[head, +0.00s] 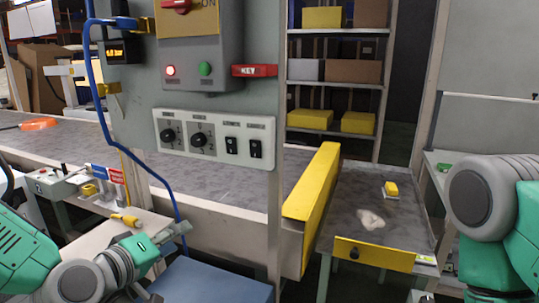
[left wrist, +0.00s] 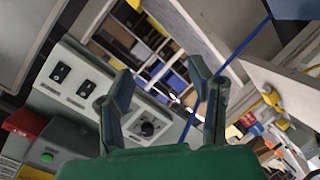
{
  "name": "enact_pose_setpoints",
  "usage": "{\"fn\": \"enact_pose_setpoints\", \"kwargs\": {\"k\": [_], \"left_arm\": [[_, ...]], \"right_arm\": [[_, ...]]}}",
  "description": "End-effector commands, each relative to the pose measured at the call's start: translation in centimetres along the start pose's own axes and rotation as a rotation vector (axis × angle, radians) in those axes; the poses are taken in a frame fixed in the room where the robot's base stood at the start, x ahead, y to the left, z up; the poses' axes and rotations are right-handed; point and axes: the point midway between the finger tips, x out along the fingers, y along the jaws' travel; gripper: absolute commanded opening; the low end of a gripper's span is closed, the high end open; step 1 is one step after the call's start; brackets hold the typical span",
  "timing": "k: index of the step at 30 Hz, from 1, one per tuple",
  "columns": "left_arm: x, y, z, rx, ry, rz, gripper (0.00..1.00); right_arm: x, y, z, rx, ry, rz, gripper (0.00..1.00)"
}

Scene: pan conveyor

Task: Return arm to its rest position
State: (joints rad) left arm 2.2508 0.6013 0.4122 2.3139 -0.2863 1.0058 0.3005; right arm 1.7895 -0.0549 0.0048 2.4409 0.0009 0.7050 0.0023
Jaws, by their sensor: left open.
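My left gripper (head: 174,255) is low in the left half of the head view, in front of the panel post and above a blue surface. In the left wrist view its two dark fingers (left wrist: 162,80) stand wide apart with nothing between them. My left arm comes in from the lower left, green with grey joints. My right arm (head: 485,210) shows at the right edge as a grey joint and green links; its gripper is out of view.
A control panel (head: 215,139) with knobs and switches stands close beyond the left gripper. A blue cable (head: 98,80) hangs beside it. The conveyor (head: 230,185) runs behind. A yellow guard (head: 312,195) and a tray table (head: 345,200) with a yellow-topped item (head: 391,188) are right of centre.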

Motion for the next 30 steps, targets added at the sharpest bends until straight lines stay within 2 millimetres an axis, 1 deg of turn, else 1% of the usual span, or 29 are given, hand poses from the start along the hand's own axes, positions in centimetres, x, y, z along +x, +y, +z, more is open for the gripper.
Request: {"fn": "enact_pose_setpoints", "kwargs": {"k": [1,2,3,5,6,8,9,11,12,13,14,15,18,21,24,30], "left_arm": [[-0.3,-2.7,3.4,0.042,-0.080,-0.071,0.48],[-0.6,-4.3,5.1,0.067,-0.122,-0.112,0.48],[-1.2,-6.4,7.3,0.099,-0.181,-0.167,0.48],[-2.6,-9.5,10.5,0.150,-0.270,-0.246,0.48],[-3.7,-11.6,12.5,0.185,-0.330,-0.300,0.48],[-5.8,-14.6,15.3,0.239,-0.424,-0.378,0.48],[-7.4,-16.6,17.1,0.275,-0.490,-0.431,0.48],[-10.1,-19.5,19.4,0.332,-0.587,-0.506,0.48],[-11.9,-21.2,20.7,0.370,-0.648,-0.554,0.48],[-13.4,-22.4,21.5,0.397,-0.694,-0.588,0.48],[-14.8,-23.4,22.3,0.424,-0.738,-0.618,0.48],[-16.6,-24.7,23.0,0.456,-0.792,-0.658,0.48],[-20.3,-27.0,24.3,0.525,-0.901,-0.734,0.48],[-22.6,-28.3,24.7,0.568,-0.967,-0.780,0.48],[-23.6,-28.8,24.9,0.586,-0.996,-0.798,0.48],[-23.6,-28.9,24.9,0.587,-0.998,-0.800,0.48]], "right_arm": [[0.0,0.0,0.0,0.000,0.000,0.000,0.40],[0.0,0.0,0.0,0.000,0.000,0.000,0.40],[0.0,0.0,0.0,0.000,0.000,0.000,0.40],[0.0,0.0,0.0,0.000,0.000,0.000,0.40],[0.0,0.0,0.0,0.000,0.000,0.000,0.40],[0.0,0.0,0.0,0.000,0.000,0.000,0.40],[0.0,0.0,0.0,0.000,0.000,0.000,0.40],[0.0,0.0,0.0,0.000,0.000,0.000,0.40],[0.0,0.0,0.0,0.000,0.000,0.000,0.40],[0.0,0.0,0.0,0.000,0.000,0.000,0.40],[0.0,0.0,0.0,0.000,0.000,0.000,0.40],[0.0,0.0,0.0,0.000,0.000,0.000,0.40],[0.0,0.0,0.0,0.000,0.000,0.000,0.40],[0.0,0.0,0.0,0.000,0.000,0.000,0.40],[0.0,0.0,0.0,0.000,0.000,0.000,0.40],[0.0,0.0,0.0,0.000,0.000,0.000,0.40]]}}
